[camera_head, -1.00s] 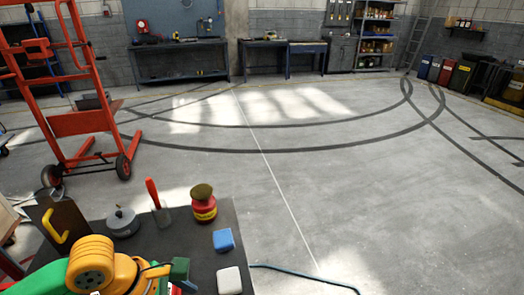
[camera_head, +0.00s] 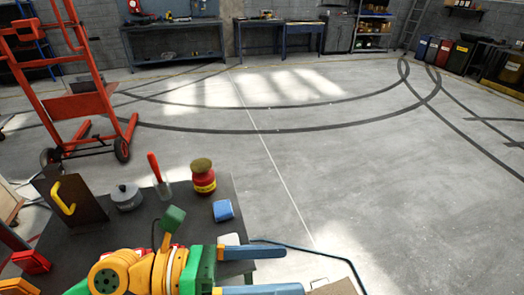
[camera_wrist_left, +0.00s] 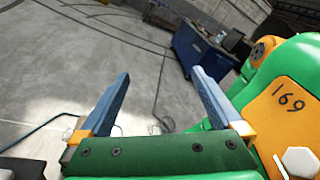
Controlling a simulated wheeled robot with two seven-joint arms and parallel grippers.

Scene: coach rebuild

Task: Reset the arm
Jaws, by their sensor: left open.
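My left arm, green, orange and yellow, comes in along the bottom of the head view. Its gripper (camera_head: 270,271) points to the right over the front right corner of the dark table (camera_head: 88,240). The two blue fingers stand wide apart with nothing between them. In the left wrist view the open fingers (camera_wrist_left: 160,76) show bare floor beyond them. A white block (camera_head: 229,239) is partly hidden behind the upper finger. My right gripper is not in either view.
The table holds a brown holder with a yellow handle (camera_head: 84,208), a grey pot (camera_head: 126,197), a red-handled tool (camera_head: 157,172), a red jar (camera_head: 203,180) and a blue block (camera_head: 223,210). A red hand truck (camera_head: 92,105) stands left. The floor (camera_head: 330,175) beyond is clear.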

